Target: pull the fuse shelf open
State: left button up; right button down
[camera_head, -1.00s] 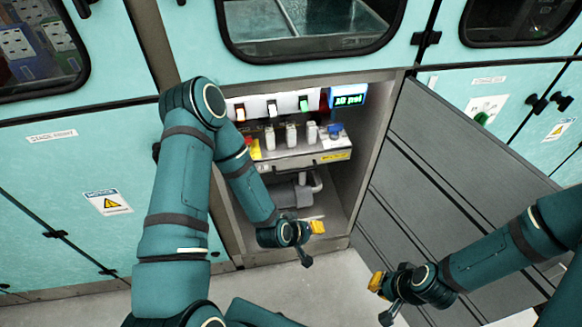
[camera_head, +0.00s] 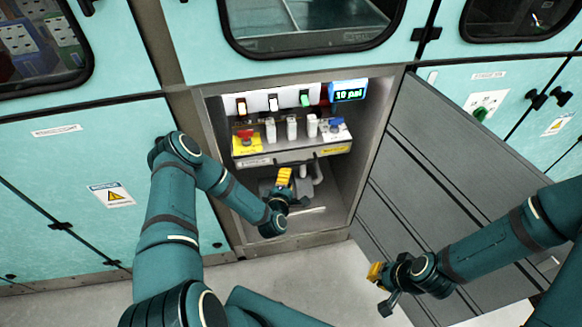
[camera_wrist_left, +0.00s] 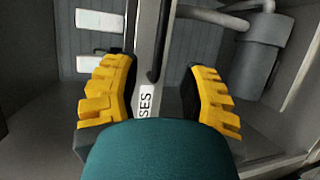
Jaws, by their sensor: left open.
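The fuse shelf (camera_head: 291,157) is a grey ledge inside the open cabinet, with several white fuses on top and a dark handle on its front edge. My left gripper (camera_head: 285,178) is just below and in front of this edge, fingers pointing up toward it. In the left wrist view, the open yellow fingers (camera_wrist_left: 163,95) stand on either side of the shelf front, which runs upright in the picture. The dark handle (camera_wrist_left: 158,45) and a label ending in "SES" (camera_wrist_left: 146,103) show between them. No contact is visible. My right gripper (camera_head: 380,287) is outside the cabinet, lower right.
The grey cabinet door (camera_head: 440,170) stands open on the right, near my right arm. Switches (camera_head: 273,102) and a lit display (camera_head: 349,91) sit above the shelf. A grey pipe and cylinder (camera_wrist_left: 262,50) lie under it. The floor in front is clear.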

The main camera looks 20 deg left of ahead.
aim_at(291, 165)
pick_arm(q)
jog(key=b+x, duration=0.3)
jog(key=x, duration=0.5)
jog(key=shift+w, duration=0.15)
grip_shut()
